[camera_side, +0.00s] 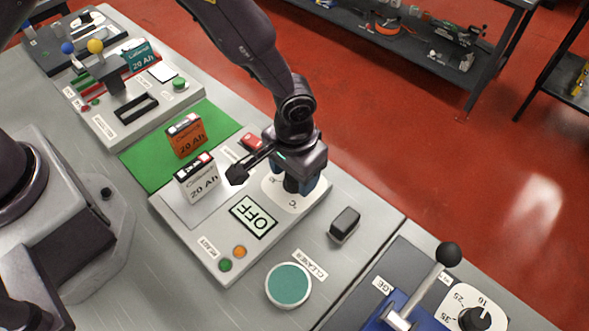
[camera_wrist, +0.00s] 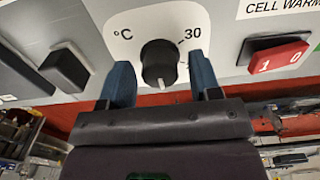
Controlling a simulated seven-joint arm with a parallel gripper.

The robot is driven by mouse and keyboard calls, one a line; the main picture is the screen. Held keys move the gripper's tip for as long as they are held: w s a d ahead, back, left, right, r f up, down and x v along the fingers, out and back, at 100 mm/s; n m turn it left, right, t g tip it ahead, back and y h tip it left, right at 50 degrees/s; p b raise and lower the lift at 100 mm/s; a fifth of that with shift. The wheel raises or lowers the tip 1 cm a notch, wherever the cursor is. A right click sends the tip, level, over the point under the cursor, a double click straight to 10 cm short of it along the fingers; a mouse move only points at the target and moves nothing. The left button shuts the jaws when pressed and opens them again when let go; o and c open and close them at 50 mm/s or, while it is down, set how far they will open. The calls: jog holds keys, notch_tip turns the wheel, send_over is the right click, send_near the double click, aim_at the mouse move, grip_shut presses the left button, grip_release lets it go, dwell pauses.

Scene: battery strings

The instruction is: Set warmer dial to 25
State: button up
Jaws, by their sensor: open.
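The warmer dial is a black round knob (camera_wrist: 159,60) on a white °C scale plate (camera_wrist: 178,17). In the wrist view a short white mark shows at the knob's lower edge, and "30" is printed to its right; other numbers are hidden. My gripper (camera_wrist: 162,78) is open, with one blue finger on each side of the knob and visible gaps between. In the side view my gripper (camera_side: 294,184) is over the dial, and the plate (camera_side: 276,194) is partly covered. The warmer's display (camera_side: 253,216) reads OFF.
A red rocker switch (camera_wrist: 276,57) sits beside the dial. A white battery (camera_side: 197,178) and an orange battery (camera_side: 187,137) stand to the left in the side view. A black block (camera_side: 344,224) lies to the right. Another dial (camera_side: 475,318) and a black-knobbed lever (camera_side: 448,255) are at lower right.

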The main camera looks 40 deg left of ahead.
jog(key=shift+c, duration=0.4)
jog(key=c, duration=0.7)
jog(key=n, duration=0.5)
jog(key=shift+n, duration=0.4)
jog(key=n, duration=0.5)
jog(key=shift+n, duration=0.6)
jog(key=o, duration=0.8)
jog(key=shift+r, duration=0.15)
